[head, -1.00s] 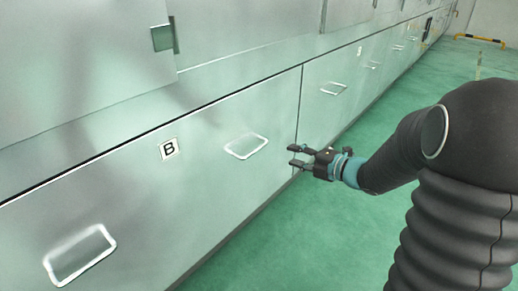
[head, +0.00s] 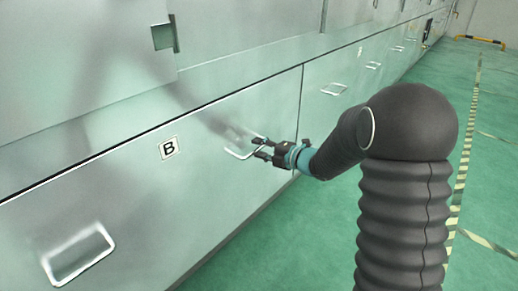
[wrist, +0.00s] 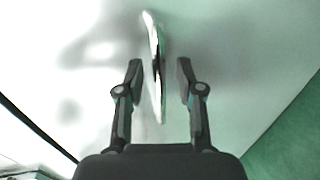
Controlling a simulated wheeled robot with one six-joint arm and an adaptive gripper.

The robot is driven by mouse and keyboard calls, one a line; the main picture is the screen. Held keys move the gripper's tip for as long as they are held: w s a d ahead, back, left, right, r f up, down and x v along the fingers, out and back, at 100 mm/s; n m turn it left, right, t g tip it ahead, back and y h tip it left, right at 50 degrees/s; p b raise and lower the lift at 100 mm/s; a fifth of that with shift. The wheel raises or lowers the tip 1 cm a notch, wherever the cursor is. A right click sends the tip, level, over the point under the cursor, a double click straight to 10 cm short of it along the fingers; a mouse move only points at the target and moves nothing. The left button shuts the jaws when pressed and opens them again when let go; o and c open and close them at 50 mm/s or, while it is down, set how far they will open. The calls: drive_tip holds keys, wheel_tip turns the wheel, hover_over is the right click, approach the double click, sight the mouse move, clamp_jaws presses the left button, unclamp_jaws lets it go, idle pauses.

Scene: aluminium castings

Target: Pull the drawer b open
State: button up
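Drawer b (head: 200,180) is a wide pale metal front with a "B" label (head: 168,148); it looks flush with the cabinet. It has two wire handles, one at the lower left (head: 80,262) and one at the right (head: 236,153). My gripper (head: 262,148) is at the right handle and partly covers it in the head view. In the wrist view my gripper (wrist: 158,82) is open, with one finger on each side of the handle bar (wrist: 155,70). Gaps show between the bar and both fingers.
More drawers with similar handles, such as one further along (head: 334,89), continue into the distance. An upper cabinet panel (head: 80,60) is above drawer b. The green floor (head: 300,240) to the right is clear, with striped tape (head: 462,170).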

drive_tip(key=shift+w+a, duration=0.2)
clamp_jaws()
drive_tip(key=shift+s+f, duration=0.1)
